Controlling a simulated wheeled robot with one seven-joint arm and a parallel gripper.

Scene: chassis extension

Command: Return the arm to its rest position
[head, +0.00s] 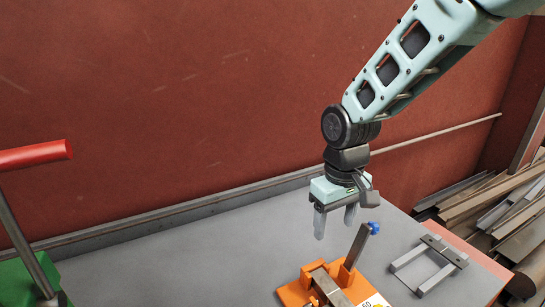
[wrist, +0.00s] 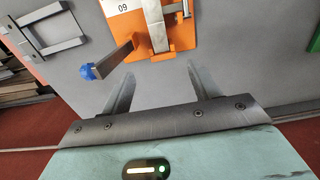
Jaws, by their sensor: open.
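My gripper (head: 336,220) hangs from the arm over the grey table (head: 210,262), pointing down. Its two fingers are apart with nothing between them. In the wrist view, the open gripper (wrist: 160,92) shows its fingers reaching toward an orange fixture (wrist: 124,24). In the head view, the orange fixture (head: 295,294) stands at the table's front edge of the picture, below and near the fingers. A grey bar with a blue tip (head: 373,228) rises from it, just right of the gripper and apart from it. The bottom of the fixture is cut off in the head view.
A grey U-shaped frame (head: 411,257) lies on the table right of the fixture. A red handle (head: 35,155) on a metal rod and a green body (head: 18,285) stand at the left. Planks and metal strips (head: 505,215) pile at the right. A red wall (head: 190,90) is behind.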

